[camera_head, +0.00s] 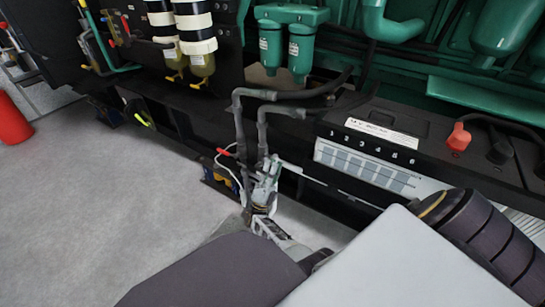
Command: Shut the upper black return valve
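My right gripper (266,172) is low in the middle of the head view, at the lower ends of two dark hoses (240,120). It is small and seen from behind, so I cannot tell whether its fingers are open or touch anything. A small red lever (223,152) shows just left of it. At the upper left, a group of thin pipes carries small levers, one with a red handle (125,24). I cannot tell which part is the upper black return valve. My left gripper is not in view.
Striped filters (196,28) with yellow drains and green canisters (270,48) stand along the back. A numbered panel (365,165) and a red-capped terminal (459,137) are at right. A red cylinder (12,120) stands far left. The grey floor (90,220) at left is clear.

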